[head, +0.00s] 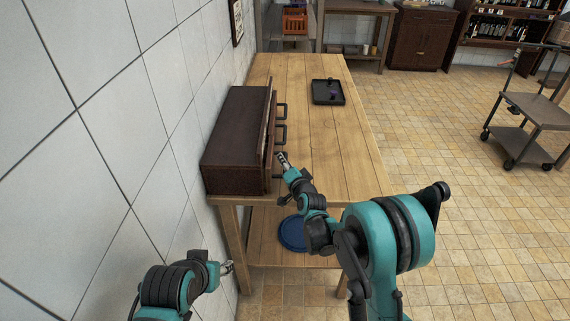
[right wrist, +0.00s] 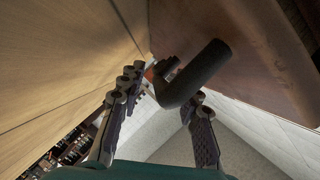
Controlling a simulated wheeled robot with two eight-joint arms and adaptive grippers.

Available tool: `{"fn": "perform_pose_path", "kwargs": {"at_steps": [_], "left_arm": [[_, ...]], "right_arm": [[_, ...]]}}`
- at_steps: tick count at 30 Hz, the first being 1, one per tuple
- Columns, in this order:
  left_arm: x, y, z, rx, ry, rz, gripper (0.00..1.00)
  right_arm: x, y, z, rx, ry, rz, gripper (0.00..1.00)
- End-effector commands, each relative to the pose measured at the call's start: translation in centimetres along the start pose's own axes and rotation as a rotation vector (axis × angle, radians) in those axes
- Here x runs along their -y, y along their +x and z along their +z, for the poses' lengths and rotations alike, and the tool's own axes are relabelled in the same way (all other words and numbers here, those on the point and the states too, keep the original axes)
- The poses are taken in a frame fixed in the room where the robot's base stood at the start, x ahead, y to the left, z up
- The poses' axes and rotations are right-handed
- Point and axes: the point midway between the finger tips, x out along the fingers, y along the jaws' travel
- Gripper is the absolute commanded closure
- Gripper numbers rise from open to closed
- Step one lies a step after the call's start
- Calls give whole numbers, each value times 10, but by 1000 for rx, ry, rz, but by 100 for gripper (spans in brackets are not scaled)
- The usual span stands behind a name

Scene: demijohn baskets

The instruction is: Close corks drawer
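A dark brown drawer cabinet (head: 236,128) stands on the wooden table against the wall, its drawer fronts facing right. Black bar handles (head: 282,133) stick out from the fronts. A front panel stands slightly out from the cabinet body; no label shows which drawer holds corks. My right gripper (head: 283,160) is at the nearest handle. In the right wrist view its two fingers (right wrist: 165,90) are apart, with a dark curved handle (right wrist: 195,75) in front of and between them, not clamped. My left gripper (head: 227,267) is low near the wall, away from the cabinet; its fingers are too small to judge.
A black tray (head: 327,92) with small dark items lies on the wooden table (head: 350,150). A blue round object (head: 293,233) sits on the lower shelf. A cart (head: 530,125) stands at the right. Tiled floor is clear right of the table.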

Motion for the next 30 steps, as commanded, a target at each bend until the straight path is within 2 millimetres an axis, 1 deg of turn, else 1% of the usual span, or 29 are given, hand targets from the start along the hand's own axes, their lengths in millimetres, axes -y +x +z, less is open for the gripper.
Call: {"fn": "perform_pose_path", "kwargs": {"at_steps": [5, 8, 11, 18, 21, 25, 30], "left_arm": [[0, 0, 0, 0, 0, 0, 56], [0, 0, 0, 0, 0, 0, 56], [0, 0, 0, 0, 0, 0, 56], [0, 0, 0, 0, 0, 0, 56], [0, 0, 0, 0, 0, 0, 56], [0, 0, 0, 0, 0, 0, 56], [0, 0, 0, 0, 0, 0, 56]], "right_arm": [[0, -1, 0, -1, 0, 0, 67], [0, -9, 0, -1, 0, 0, 67], [0, -25, 0, -1, -1, 0, 67], [1, -78, 1, 0, -2, 0, 67], [1, -96, 1, 0, -1, 0, 67], [1, -112, 1, 0, -2, 0, 67], [1, -120, 2, 0, -2, 0, 67]]}}
